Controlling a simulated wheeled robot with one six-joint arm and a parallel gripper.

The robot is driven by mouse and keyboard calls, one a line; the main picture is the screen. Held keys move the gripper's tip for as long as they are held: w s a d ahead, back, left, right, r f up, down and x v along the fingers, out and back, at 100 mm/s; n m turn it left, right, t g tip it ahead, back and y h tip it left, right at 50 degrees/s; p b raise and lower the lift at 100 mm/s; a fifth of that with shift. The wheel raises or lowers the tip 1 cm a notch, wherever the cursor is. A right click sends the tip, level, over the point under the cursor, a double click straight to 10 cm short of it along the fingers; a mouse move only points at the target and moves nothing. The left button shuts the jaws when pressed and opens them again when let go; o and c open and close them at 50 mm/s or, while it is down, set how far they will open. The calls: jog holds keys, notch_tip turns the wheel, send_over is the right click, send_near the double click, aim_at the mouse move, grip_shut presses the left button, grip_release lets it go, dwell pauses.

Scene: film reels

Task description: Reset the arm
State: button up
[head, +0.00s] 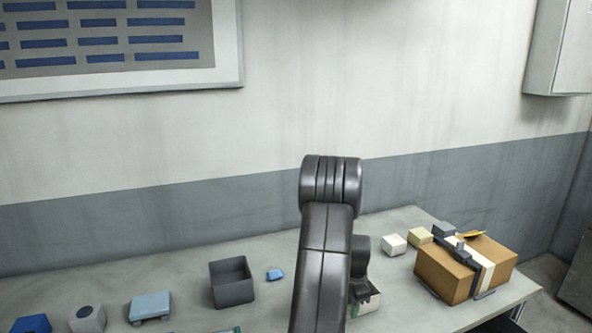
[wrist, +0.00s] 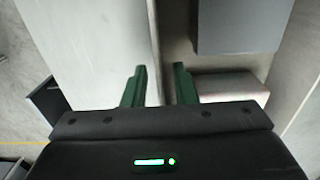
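My gripper (wrist: 160,72) shows in the wrist view with two green fingers standing apart. Nothing is visible between them.
The grey table (head: 200,262) holds a dark open box (head: 231,284), a small blue block (head: 275,274), a light blue box (head: 150,306), a white cube (head: 393,244) and a cardboard box (head: 446,274). A cabinet (head: 562,45) hangs upper right.

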jog(key=shift+f+b, duration=0.65)
jog(key=shift+b, duration=0.15)
jog(key=shift+s+d+r+t+y+b, duration=0.2)
jog(key=shift+s+t+y+b, duration=0.15)
jog(key=shift+t+b, duration=0.7)
jog(key=shift+s+a+r+b, duration=0.1)
jog(key=shift+s+r+b, duration=0.05)
jog(key=shift+b, duration=0.2)
